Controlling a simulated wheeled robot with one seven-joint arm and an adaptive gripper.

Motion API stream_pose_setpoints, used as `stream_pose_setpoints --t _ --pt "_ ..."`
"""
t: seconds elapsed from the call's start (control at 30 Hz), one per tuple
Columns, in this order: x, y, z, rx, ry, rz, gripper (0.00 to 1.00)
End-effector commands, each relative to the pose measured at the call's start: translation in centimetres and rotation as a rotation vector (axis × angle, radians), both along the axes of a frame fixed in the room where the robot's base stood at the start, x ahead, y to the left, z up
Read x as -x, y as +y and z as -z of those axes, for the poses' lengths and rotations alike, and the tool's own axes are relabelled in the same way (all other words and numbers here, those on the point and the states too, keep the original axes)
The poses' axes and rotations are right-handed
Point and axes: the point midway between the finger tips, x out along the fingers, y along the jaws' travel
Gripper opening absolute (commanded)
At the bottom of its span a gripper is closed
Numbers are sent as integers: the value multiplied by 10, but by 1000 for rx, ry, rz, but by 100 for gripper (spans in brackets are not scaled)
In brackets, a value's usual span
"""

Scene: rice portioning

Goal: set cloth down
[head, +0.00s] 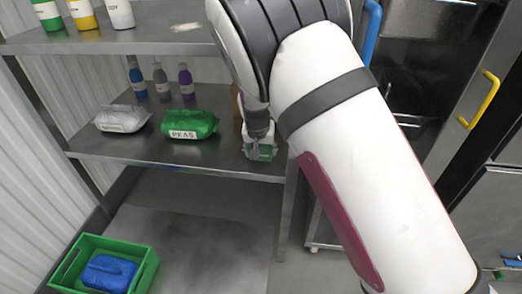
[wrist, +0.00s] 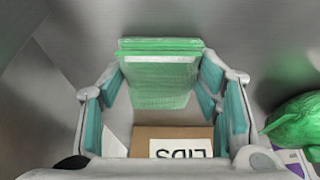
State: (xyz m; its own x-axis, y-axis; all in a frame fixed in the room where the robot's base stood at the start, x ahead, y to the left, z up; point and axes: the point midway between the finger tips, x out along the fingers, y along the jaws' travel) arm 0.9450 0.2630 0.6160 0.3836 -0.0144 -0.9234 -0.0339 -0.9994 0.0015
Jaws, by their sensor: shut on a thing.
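The cloth (wrist: 160,88) is a flat green folded block with a pale band. In the head view my gripper (head: 258,140) points down at the right end of the middle shelf (head: 215,160), with the green and white cloth (head: 264,153) low at the shelf's front edge. My arm hides part of it. I cannot tell whether the cloth touches the shelf.
A brown box marked LIDS (wrist: 175,133) is close to the cloth. A green PEAS bag (head: 190,125), a pale bag (head: 122,118) and small bottles (head: 161,82) share the shelf. A green crate (head: 145,270) holding a blue item (head: 108,273) stands below.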

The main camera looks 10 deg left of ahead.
Motion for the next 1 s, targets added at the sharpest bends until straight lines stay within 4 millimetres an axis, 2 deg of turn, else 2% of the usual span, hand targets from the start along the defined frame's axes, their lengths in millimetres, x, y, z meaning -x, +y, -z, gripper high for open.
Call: stream_pose_setpoints --t 0.13,0.17,0.23,0.27,0.67,0.77,1.0 --pt "0 0 3 0 0 0 35" --pt "0 0 3 0 0 0 60" --pt "0 0 3 0 0 0 76" --pt "0 0 3 0 0 0 78" --pt "1 0 -3 0 0 0 78" --pt "6 1 -15 -1 -1 0 78" --pt "25 2 -62 -1 -1 -2 78"
